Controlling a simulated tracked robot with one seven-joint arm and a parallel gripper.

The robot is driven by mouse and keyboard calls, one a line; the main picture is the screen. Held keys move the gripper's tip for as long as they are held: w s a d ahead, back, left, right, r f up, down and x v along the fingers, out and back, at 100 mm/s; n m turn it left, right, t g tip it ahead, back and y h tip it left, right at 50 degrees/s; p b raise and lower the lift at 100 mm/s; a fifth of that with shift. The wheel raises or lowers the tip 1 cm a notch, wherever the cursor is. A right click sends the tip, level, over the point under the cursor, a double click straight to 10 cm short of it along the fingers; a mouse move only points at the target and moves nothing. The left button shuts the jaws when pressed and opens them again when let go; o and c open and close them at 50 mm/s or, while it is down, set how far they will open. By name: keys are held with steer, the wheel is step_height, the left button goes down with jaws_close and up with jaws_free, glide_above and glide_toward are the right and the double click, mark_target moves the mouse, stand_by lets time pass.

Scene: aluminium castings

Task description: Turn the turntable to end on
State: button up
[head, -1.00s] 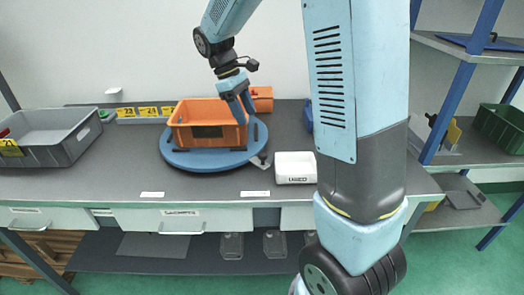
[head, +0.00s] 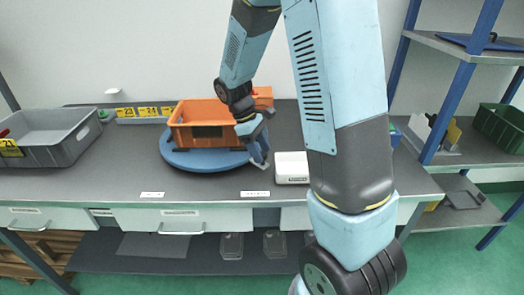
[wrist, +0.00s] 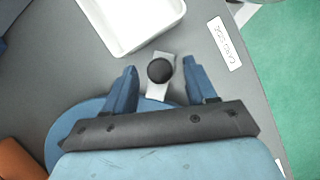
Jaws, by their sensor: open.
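The blue round turntable (head: 185,158) lies on the grey workbench with an orange crate (head: 208,124) on it. Its rim also shows in the wrist view (wrist: 62,133). A dark round knob (wrist: 160,70) on a light metal tab sits at the turntable's edge. My gripper (wrist: 162,82) is open, with one blue finger on each side of the knob and a gap to both. In the head view my gripper (head: 260,158) is at the turntable's right front edge and hides the knob.
A white bin (head: 292,167) stands just right of the turntable, close to my gripper. A grey bin (head: 48,140) stands at the left of the bench. White label cards lie along the front edge.

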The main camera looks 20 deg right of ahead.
steer(key=shift+s+d+f, duration=0.1)
steer(key=shift+d+f, duration=0.05)
steer(key=shift+f, duration=0.2)
